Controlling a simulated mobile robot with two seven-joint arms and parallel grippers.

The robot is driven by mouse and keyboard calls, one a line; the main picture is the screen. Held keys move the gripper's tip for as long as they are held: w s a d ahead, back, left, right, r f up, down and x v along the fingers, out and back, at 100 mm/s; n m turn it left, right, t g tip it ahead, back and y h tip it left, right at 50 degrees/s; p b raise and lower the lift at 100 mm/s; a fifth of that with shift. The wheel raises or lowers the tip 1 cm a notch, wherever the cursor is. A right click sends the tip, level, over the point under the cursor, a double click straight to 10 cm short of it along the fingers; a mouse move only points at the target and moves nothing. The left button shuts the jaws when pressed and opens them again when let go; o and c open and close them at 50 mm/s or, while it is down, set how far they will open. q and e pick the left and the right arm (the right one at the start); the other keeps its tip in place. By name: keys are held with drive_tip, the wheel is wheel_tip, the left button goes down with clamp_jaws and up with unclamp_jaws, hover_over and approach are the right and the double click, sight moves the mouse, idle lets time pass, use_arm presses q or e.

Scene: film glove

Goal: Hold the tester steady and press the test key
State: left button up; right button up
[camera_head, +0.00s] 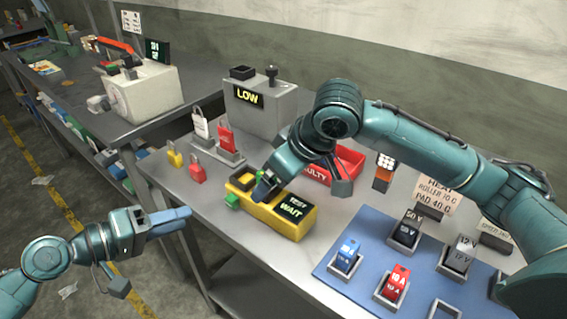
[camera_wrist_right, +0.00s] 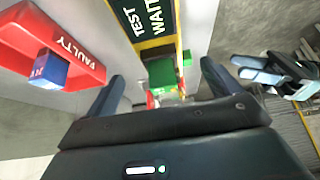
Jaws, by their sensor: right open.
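The yellow tester (camera_head: 288,228) stands on the grey bench, its dark display (camera_head: 294,207) reading TEST WAIT. A green part (camera_head: 232,202) shows at its left end, and another green part shows in the right wrist view (camera_wrist_right: 161,72). I cannot tell which is the test key. My right gripper (camera_head: 264,189) is over the tester's left end and hides part of it. Its fingers are apart in the right wrist view (camera_wrist_right: 162,78), with the green part between them in the picture; contact is unclear. My left gripper (camera_head: 182,217) is off the bench's front edge, apart from the tester and empty; its finger gap is unclear.
A red FAULTY bin (camera_head: 347,164) stands behind the tester. Padlocks (camera_head: 226,138) and a grey LOW box (camera_head: 262,108) stand at the back left. A blue mat (camera_head: 345,284) with several labelled blocks lies to the right.

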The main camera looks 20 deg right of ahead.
sight(269, 199)
drive_tip(key=x, duration=0.5)
drive_tip(key=shift+w+a+f, duration=0.1)
drive_tip(key=shift+w+f, duration=0.05)
drive_tip(key=shift+f, duration=0.2)
drive_tip(key=c, duration=1.4)
use_arm(q)
clamp_jaws()
idle(0.9)
